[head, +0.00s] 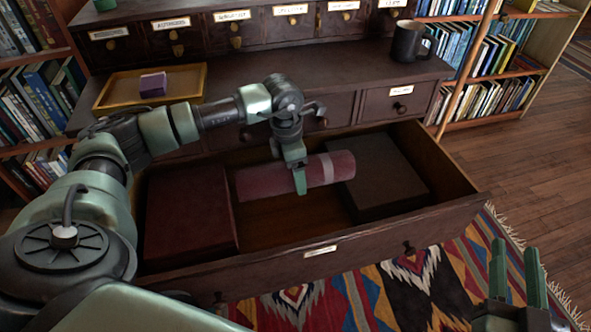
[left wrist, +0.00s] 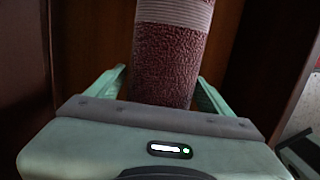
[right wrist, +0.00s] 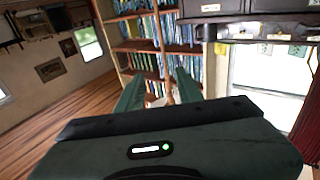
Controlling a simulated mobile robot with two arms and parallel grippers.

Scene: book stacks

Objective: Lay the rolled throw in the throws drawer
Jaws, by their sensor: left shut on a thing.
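The rolled throw (head: 258,181) is a dark red roll with a pale band near its right end. In the left wrist view the throw (left wrist: 170,62) runs between the fingers of my left gripper (left wrist: 160,90). Whether the throw touches the drawer floor I cannot tell. My right gripper (head: 516,275) is open and empty at the lower right, outside the drawer, and also shows in the right wrist view (right wrist: 158,95).
A dark red box (head: 187,215) fills the drawer's left part and a dark brown box (head: 378,175) its right part. On the desk top stand a wooden tray (head: 112,93) with a purple block (head: 153,85) and a dark mug (head: 407,42). A patterned rug (head: 385,292) lies in front.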

